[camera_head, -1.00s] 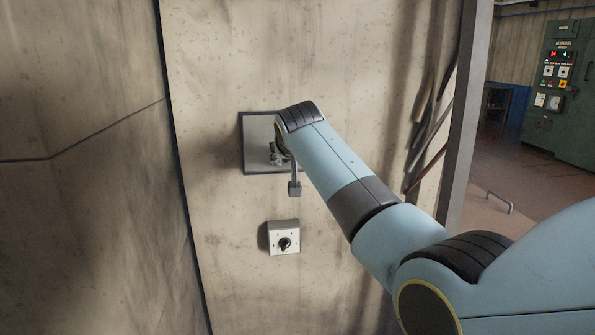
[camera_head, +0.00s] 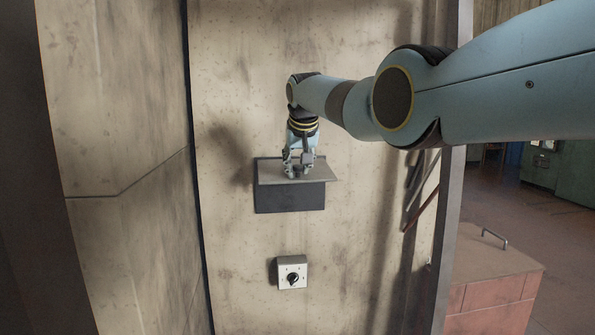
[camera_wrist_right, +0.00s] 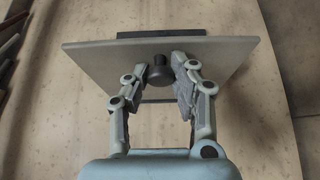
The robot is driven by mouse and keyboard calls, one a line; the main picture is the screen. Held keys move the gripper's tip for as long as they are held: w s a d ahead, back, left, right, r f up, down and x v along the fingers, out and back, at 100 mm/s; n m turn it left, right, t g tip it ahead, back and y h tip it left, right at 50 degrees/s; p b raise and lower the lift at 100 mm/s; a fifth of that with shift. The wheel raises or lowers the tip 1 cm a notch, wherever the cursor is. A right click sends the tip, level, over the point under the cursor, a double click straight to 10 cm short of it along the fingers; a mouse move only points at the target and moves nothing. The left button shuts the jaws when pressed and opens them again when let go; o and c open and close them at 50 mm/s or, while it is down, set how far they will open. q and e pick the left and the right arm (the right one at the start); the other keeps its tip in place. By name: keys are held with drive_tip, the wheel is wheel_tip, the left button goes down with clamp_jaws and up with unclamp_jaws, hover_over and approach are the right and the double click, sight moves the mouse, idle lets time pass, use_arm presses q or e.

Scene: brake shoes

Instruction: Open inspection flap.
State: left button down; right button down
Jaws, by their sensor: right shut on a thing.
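The inspection flap (camera_head: 322,171) is a flat grey plate on the concrete wall. It is swung up and stands out from the wall, with the dark opening (camera_head: 290,199) showing below it. My right gripper (camera_head: 298,170) is at the outer face of the flap. In the right wrist view the flap (camera_wrist_right: 95,58) spans the top, with a dark round knob (camera_wrist_right: 158,72) in its middle. The fingers of my right gripper (camera_wrist_right: 161,80) lie either side of the knob and are shut on it. My left gripper is in neither view.
A white box with a black rotary switch (camera_head: 292,272) is on the wall below the flap. A side wall (camera_head: 120,130) stands close on the left. A metal post (camera_head: 447,210) and a red block with a handle (camera_head: 495,280) are on the right.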

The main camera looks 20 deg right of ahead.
drive_tip(key=shift+t, duration=0.3)
drive_tip(key=shift+w+d+r, duration=0.1)
drive_tip(key=shift+w+r, duration=0.1)
drive_tip(key=shift+r, duration=0.45)
drive_tip(key=shift+w+d+r, duration=0.1)
drive_tip(key=shift+w+r, duration=0.1)
drive_tip(key=shift+r, duration=0.5)
drive_tip(key=shift+w+r, duration=0.2)
drive_tip(key=shift+r, duration=0.45)
drive_tip(key=c, duration=1.5)
unclamp_jaws()
drive_tip(key=shift+f, duration=0.1)
drive_tip(key=shift+c, duration=0.2)
drive_tip(key=o, duration=0.5)
drive_tip(key=shift+w+f, duration=0.3)
drive_tip(key=shift+f, duration=0.1)
drive_tip(key=shift+c, duration=0.2)
drive_tip(key=shift+s+a+r, duration=0.1)
drive_tip(key=shift+s+r, duration=0.1)
drive_tip(key=shift+s, duration=0.05)
drive_tip(key=shift+s+r, duration=0.25)
drive_tip(key=shift+r, duration=0.3)
drive_tip(key=v, duration=1)
drive_tip(key=shift+r, duration=0.25)
drive_tip(key=shift+s, duration=0.1)
